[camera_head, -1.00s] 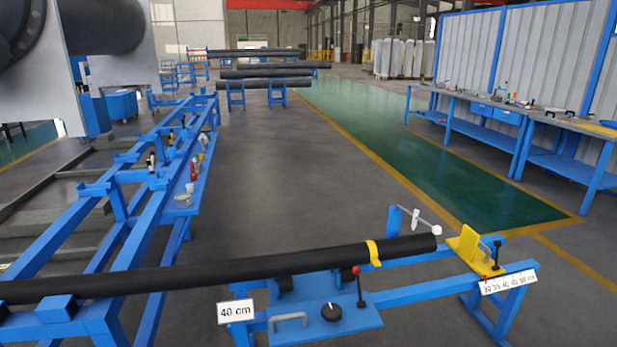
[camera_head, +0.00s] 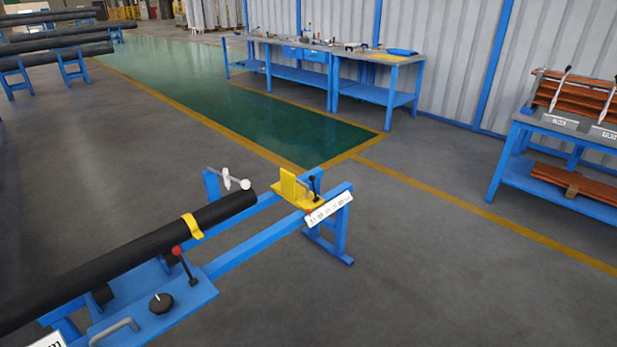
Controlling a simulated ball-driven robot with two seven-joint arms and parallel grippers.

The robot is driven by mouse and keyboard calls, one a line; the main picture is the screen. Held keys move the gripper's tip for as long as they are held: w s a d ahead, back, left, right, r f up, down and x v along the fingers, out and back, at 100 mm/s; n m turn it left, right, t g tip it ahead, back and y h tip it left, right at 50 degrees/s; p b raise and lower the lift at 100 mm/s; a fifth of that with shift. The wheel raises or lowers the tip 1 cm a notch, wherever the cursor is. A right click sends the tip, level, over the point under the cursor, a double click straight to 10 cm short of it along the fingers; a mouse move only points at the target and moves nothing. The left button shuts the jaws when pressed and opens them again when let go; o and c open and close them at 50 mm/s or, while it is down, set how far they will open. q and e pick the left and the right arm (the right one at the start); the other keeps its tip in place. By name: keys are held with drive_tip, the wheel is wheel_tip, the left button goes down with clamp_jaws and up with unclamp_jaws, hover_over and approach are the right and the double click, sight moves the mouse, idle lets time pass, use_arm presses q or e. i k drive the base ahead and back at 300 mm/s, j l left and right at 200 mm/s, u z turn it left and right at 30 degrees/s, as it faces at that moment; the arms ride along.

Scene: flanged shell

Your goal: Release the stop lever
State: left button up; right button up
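The stop is a yellow angled block (camera_head: 290,187) on the blue rail near the far end of the stand, seen in the head view. A small black lever (camera_head: 314,186) stands upright on the stop's right side. A white scale plate (camera_head: 330,209) is fixed to the rail beside it; its figures are too small to read surely. The black pipe (camera_head: 130,258) lies on the stand, with a yellow band (camera_head: 192,226) near its end. The pipe's end is short of the yellow block, with a gap between. Neither of my grippers is in view.
A red-knobbed lever (camera_head: 184,264), a black dial (camera_head: 161,303) and a grey handle (camera_head: 114,332) sit on the blue plate. A workbench (camera_head: 350,52) stands behind. A blue table (camera_head: 560,178) with brown pieces is at right. Floor right of the stand is clear.

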sight(311, 179)
drive_tip(key=u, duration=0.45)
drive_tip(key=i+l+u, duration=0.2)
drive_tip(key=u, duration=0.15)
drive_tip(key=i+l+u, duration=0.1)
drive_tip(key=l+u, duration=0.25)
drive_tip(key=i+l+u, duration=0.1)
drive_tip(key=l+u, duration=0.25)
drive_tip(key=i+l+u, duration=0.15)
drive_tip(key=l+u, duration=0.15)
drive_tip(key=l, duration=1.25)
drive_tip(key=l+u, duration=0.3)
drive_tip(key=l, duration=2.85)
